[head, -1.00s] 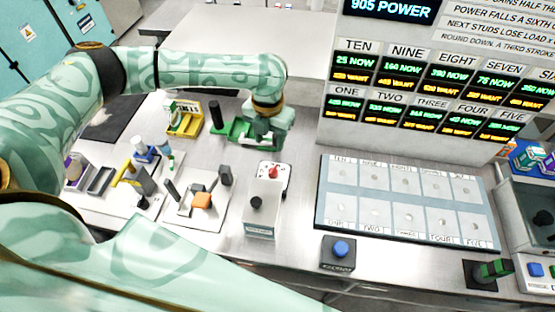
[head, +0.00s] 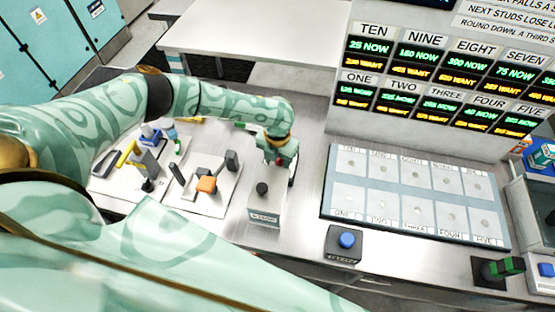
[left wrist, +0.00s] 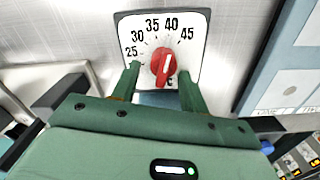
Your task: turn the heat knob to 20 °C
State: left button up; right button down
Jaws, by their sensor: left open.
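The heat knob (left wrist: 164,64) is red with a white pointer line, on a white dial plate (left wrist: 190,30) marked 25, 30, 35, 40 and 45 in the left wrist view. The pointer is nearly upright, tilted slightly right, towards about 40. The 20 mark does not show; the lower left of the dial is behind a finger. My left gripper (left wrist: 158,76) is open, its green fingers on either side of the knob's lower part, with no clear grip on it. In the head view my left gripper (head: 278,158) hides most of the dial. My right gripper is not in view.
A labelled board (head: 338,205) and a blue button (head: 347,240) are to the right.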

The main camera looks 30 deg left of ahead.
pick_arm(q)
grip_shut()
